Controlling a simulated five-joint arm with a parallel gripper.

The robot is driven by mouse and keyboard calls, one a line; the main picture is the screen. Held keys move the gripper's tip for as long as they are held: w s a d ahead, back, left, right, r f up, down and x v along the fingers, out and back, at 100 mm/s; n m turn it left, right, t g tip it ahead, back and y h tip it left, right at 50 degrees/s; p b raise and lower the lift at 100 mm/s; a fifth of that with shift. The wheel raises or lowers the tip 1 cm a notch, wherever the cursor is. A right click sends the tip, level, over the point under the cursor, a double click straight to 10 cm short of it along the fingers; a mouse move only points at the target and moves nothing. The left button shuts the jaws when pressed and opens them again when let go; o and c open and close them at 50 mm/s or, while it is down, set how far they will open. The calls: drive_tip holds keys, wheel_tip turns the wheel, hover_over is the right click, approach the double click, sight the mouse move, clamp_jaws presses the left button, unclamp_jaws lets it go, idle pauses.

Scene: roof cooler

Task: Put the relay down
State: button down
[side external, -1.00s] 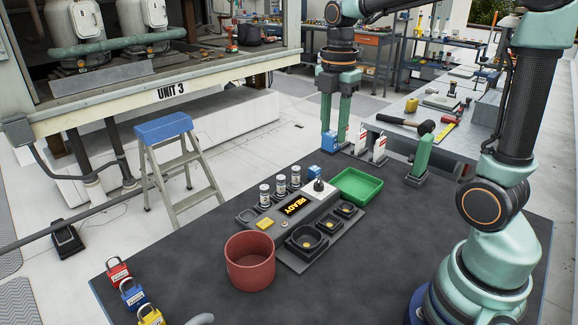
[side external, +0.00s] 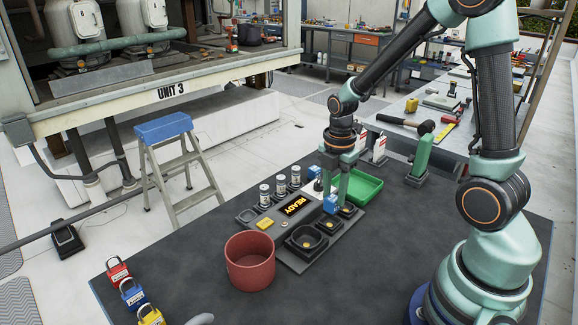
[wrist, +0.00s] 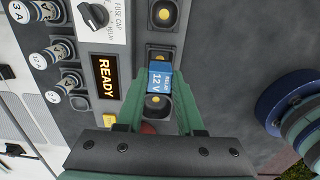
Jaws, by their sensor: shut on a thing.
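My gripper (side external: 338,207) is shut on a blue relay (side external: 331,204) above the right side of the grey panel (side external: 294,264). In the wrist view the relay (wrist: 159,78) reads "RELAY 12 V" and sits between the fingertips (wrist: 160,93). It appears over the row of dark sockets with yellow centres, partly covering one socket (wrist: 155,50), with another socket (wrist: 157,105) just below it. Whether the relay touches the panel I cannot tell.
A green tray (side external: 372,187) lies behind the panel's right end. A red round bin (side external: 250,262) stands in front left. Several fuses (wrist: 57,52), a knob (wrist: 92,14) and a READY display (wrist: 104,77) share the panel.

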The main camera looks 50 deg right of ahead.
sight(334, 197)
drive_tip(key=shift+f, duration=1.95)
drive_tip(key=shift+f, duration=0.15)
drive_tip(key=c, duration=0.5)
unclamp_jaws()
drive_tip(key=shift+c, duration=0.2)
